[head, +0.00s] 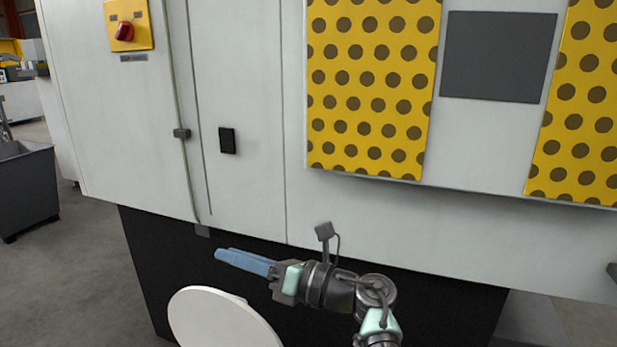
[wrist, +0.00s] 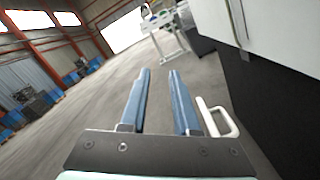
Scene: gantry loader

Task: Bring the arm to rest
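My gripper (head: 243,262) is in front of the dark lower part of the white machine cabinet, pointing left in the head view. In the wrist view its two blue fingers (wrist: 160,76) stand apart with a gap between them. Only floor shows in the gap, so it is open and empty. In the head view the fingers overlap and the gap cannot be made out.
The white cabinet (head: 240,60) with yellow perforated panels (head: 372,85) and a red switch (head: 124,32) stands close behind my arm. A white round disc (head: 222,322) is below my gripper. A grey bin (head: 25,190) stands at left. Open floor (head: 85,270) lies left.

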